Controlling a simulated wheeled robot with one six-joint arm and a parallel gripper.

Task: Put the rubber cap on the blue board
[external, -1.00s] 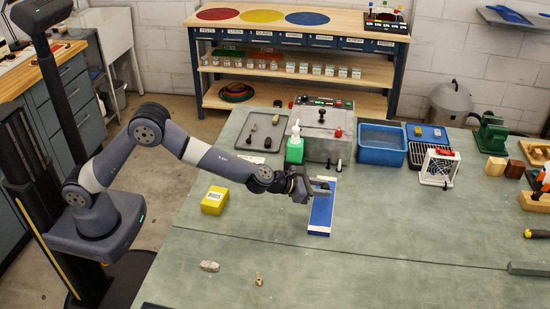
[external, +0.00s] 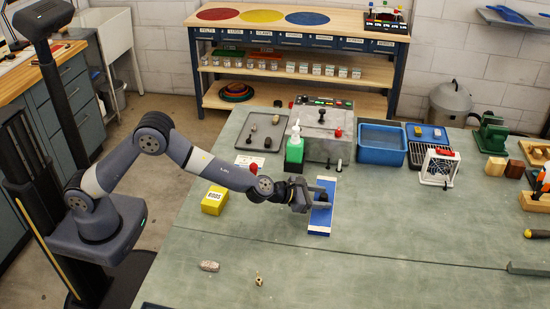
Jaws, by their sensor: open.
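The blue board (external: 320,217), with pale strips at its two ends, lies flat on the green bench. My gripper (external: 324,199) reaches in from the left, low over the middle of the board. Its two fingers are apart. A small dark lump, which looks like the rubber cap (external: 321,196), shows between the fingers over the board. The fingers hide part of it, and I cannot tell for sure whether it rests on the board.
A yellow box (external: 214,200) stands left of the board. Behind are a green bottle (external: 294,151), a grey machine (external: 326,143) and a blue bin (external: 381,146). A white fan (external: 439,168) stands to the right. The bench front is mostly clear, with two small objects at left.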

